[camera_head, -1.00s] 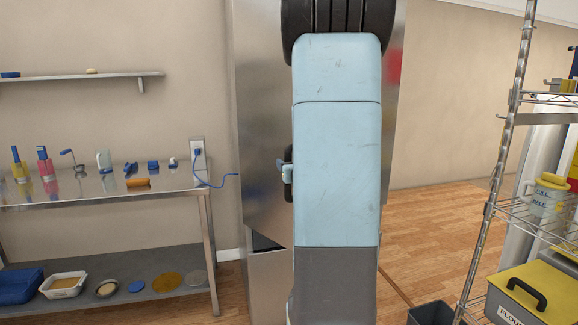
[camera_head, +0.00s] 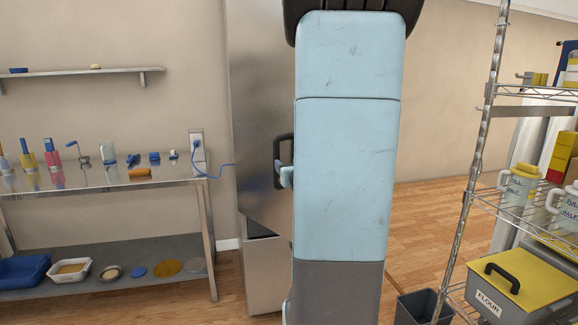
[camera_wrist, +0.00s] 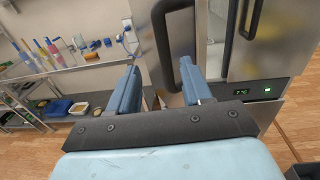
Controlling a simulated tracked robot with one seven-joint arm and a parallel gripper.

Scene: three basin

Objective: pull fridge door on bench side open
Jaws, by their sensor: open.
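The steel fridge (camera_head: 262,280) stands behind my arm in the head view, largely hidden by it. Its bench-side door (camera_head: 256,110) stands ajar, with a dark gap under its lower edge. In the wrist view a pale strip of interior (camera_wrist: 216,25) shows right of this door (camera_wrist: 180,25). The door's dark handle (camera_wrist: 162,40) reaches down between the fingers of my gripper (camera_wrist: 159,66). The fingers are apart, and I cannot tell whether either touches the handle. In the head view, part of the handle (camera_head: 278,158) and a blue fingertip show left of my arm.
A steel bench (camera_head: 100,185) with bottles and tools stands left of the fridge. A blue cable runs from the wall socket (camera_head: 196,145) towards the fridge. A wire rack (camera_head: 530,95) and a grey bin (camera_head: 420,306) stand at the right. Some floor between is clear.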

